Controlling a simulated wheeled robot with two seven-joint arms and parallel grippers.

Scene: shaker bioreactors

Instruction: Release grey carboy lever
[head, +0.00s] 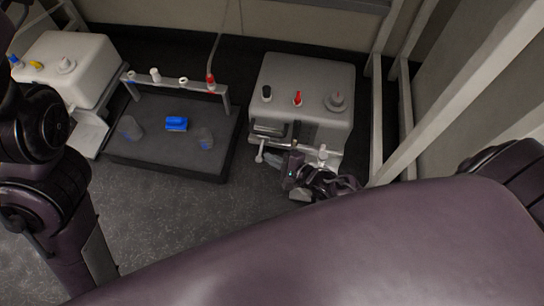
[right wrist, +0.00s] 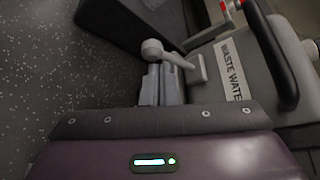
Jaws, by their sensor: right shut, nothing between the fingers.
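The grey carboy (head: 310,80) stands at the right of the head view, with a black cap, a red-tipped fitting and a round cap on top. In the right wrist view its front (right wrist: 240,65) carries a "WASTE WATER" label and a black handle (right wrist: 277,62). A light grey lever (right wrist: 168,56) with a rounded end sticks out near its base; it also shows in the head view (head: 261,150). My right gripper (head: 273,160) is shut and empty at the carboy's lower front, its fingers (right wrist: 160,90) just below the lever; contact is unclear. My left gripper is out of view.
A dark shaker tray (head: 170,163) with a blue block (head: 176,124) and two clear vessels stands left of the carboy, under a rack bar with several caps. A white carboy (head: 75,62) stands farther left. White frame posts (head: 378,120) rise close on the right.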

